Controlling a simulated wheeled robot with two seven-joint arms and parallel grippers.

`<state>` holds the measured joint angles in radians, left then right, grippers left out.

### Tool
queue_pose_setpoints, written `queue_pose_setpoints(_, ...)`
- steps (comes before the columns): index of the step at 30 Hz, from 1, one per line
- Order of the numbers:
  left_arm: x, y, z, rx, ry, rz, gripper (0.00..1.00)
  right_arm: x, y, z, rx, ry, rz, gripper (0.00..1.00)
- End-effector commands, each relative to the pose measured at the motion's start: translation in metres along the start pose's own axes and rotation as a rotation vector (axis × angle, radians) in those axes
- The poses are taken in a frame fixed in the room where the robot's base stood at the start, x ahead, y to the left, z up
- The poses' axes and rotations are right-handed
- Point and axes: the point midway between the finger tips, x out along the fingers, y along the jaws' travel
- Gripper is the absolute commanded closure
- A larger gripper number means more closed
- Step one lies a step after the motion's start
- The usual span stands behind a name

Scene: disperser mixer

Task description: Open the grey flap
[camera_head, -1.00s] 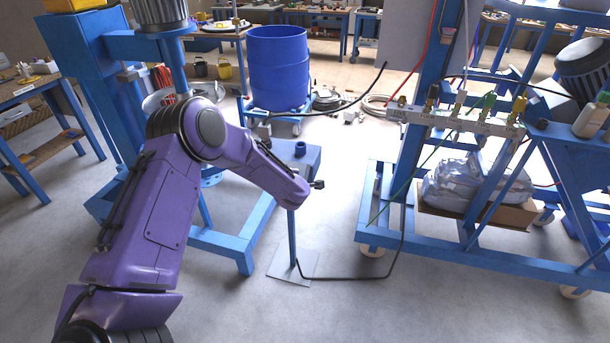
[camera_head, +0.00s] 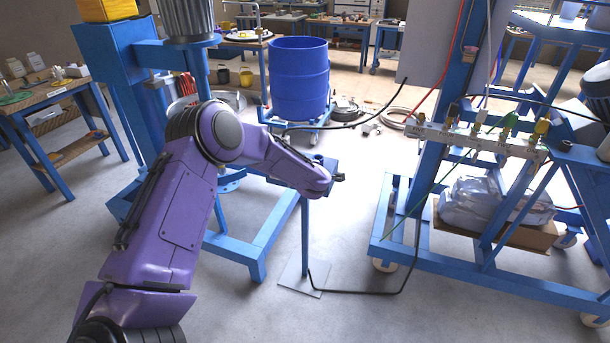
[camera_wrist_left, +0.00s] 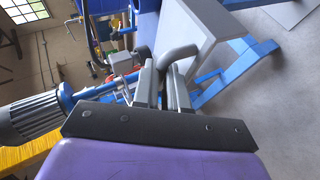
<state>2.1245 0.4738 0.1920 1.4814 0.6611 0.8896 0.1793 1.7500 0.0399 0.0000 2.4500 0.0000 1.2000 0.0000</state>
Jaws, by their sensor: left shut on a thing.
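My left gripper (camera_head: 339,177) reaches in from the left, beside the top of a blue post stand (camera_head: 306,235). In the left wrist view the fingers (camera_wrist_left: 164,88) are shut on a bent grey handle (camera_wrist_left: 180,54). The handle stands next to a light grey panel (camera_wrist_left: 216,28), which looks like the grey flap, though I cannot tell for certain. The fingers hide part of the handle. My purple forearm covers much of the stand's top in the head view, so the flap cannot be made out there. My right gripper is not in view.
A blue drum (camera_head: 299,80) stands behind on a wheeled dolly. A blue wheeled frame with a valve manifold (camera_head: 480,140) is at the right. A black cable runs along the floor from the stand's base plate (camera_head: 303,277). Open floor lies in front.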

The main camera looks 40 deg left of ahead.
Motion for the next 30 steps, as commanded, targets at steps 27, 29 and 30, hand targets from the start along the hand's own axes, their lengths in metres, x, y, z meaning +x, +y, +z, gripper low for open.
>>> queue_pose_setpoints(27,-0.015,0.000,0.001,-0.003,-0.003,0.001,0.62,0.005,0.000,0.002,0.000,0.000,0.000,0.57)
queue_pose_setpoints(29,-0.029,0.000,0.001,-0.003,-0.003,0.002,0.62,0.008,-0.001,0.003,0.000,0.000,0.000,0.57)
queue_pose_setpoints(30,-0.039,0.000,0.001,-0.004,-0.002,0.002,0.62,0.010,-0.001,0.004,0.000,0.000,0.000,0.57)
